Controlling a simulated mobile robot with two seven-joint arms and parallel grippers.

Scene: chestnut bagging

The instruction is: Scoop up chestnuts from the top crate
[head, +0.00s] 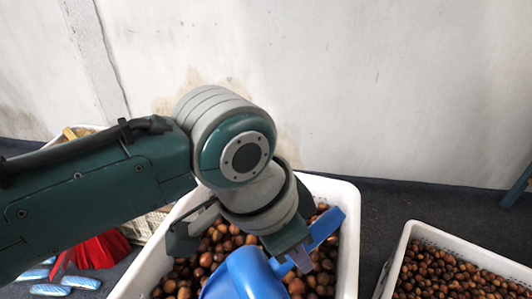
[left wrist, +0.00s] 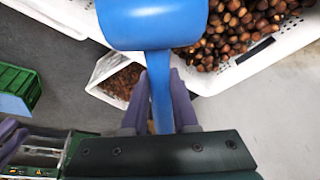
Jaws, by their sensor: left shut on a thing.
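The white crate (head: 347,250) under my left arm is full of brown chestnuts (head: 207,258); its chestnuts also show in the left wrist view (left wrist: 232,32). My left gripper (head: 296,255) is over this crate, shut on the handle of a blue scoop (head: 243,278). In the left wrist view the handle runs between the two fingers (left wrist: 160,95) to the scoop's rounded blue bowl (left wrist: 153,22). The bowl is over the chestnuts; its inside is hidden, and I cannot tell whether it touches them. Purple-grey fingers, apparently my right gripper's (left wrist: 12,140), show at the left wrist view's edge.
Another white crate of chestnuts (head: 410,237) stands at the right. A red net bag (head: 98,250) and blue-and-white packs (head: 80,282) lie at the left. A green crate (left wrist: 17,88) shows in the left wrist view. A pale wall (head: 400,90) stands behind the crates.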

